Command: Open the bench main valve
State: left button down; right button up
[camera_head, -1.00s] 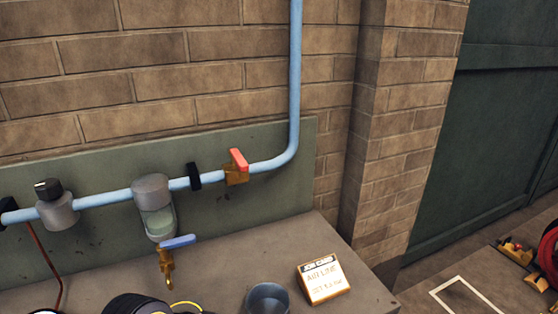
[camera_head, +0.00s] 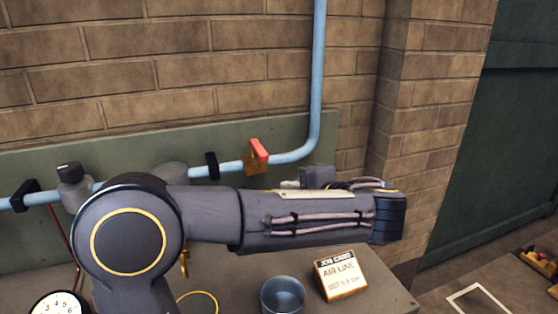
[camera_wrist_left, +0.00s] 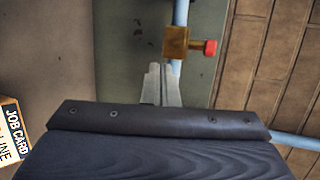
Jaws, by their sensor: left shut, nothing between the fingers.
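The bench main valve is a brass body (camera_head: 254,166) with a red lever (camera_head: 259,150), set on a blue pipe (camera_head: 228,169) along the wall. The lever points up and outward from the pipe. In the left wrist view, the brass body (camera_wrist_left: 176,43) and red lever (camera_wrist_left: 209,48) are just beyond my fingertips. My left gripper (camera_wrist_left: 162,70) is shut and empty, in front of the pipe and apart from the lever. In the head view, my left gripper (camera_head: 288,184) shows as a small pale tip to the right of and below the valve. My right gripper is not in view.
A regulator with a black knob (camera_head: 69,171) and a filter bowl (camera_head: 171,175), mostly hidden by my left arm, sit on the pipe. A cup (camera_head: 283,296), a job card (camera_head: 341,273) and a gauge (camera_head: 59,304) stand on the bench (camera_head: 385,297). A brick pillar rises at right.

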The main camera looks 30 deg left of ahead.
aim_at(258, 154)
pick_arm(q)
jog(key=w+d+r+t+y, duration=0.1)
jog(key=w+d+r+y, duration=0.2)
jog(key=d, duration=0.3)
jog(key=shift+r+n+t, duration=0.3)
jog(key=shift+r+t, duration=0.1)
jog(key=shift+r, duration=0.25)
jog(key=w+a+p, duration=0.1)
jog(key=a+p, duration=0.1)
jog(key=a, duration=0.9)
jog(key=shift+a, duration=0.25)
jog(key=shift+s+a+f+m+t+h+b, duration=0.1)
jog(key=shift+s+m+t+h+b, duration=0.25)
jog(key=shift+t+b, duration=0.2)
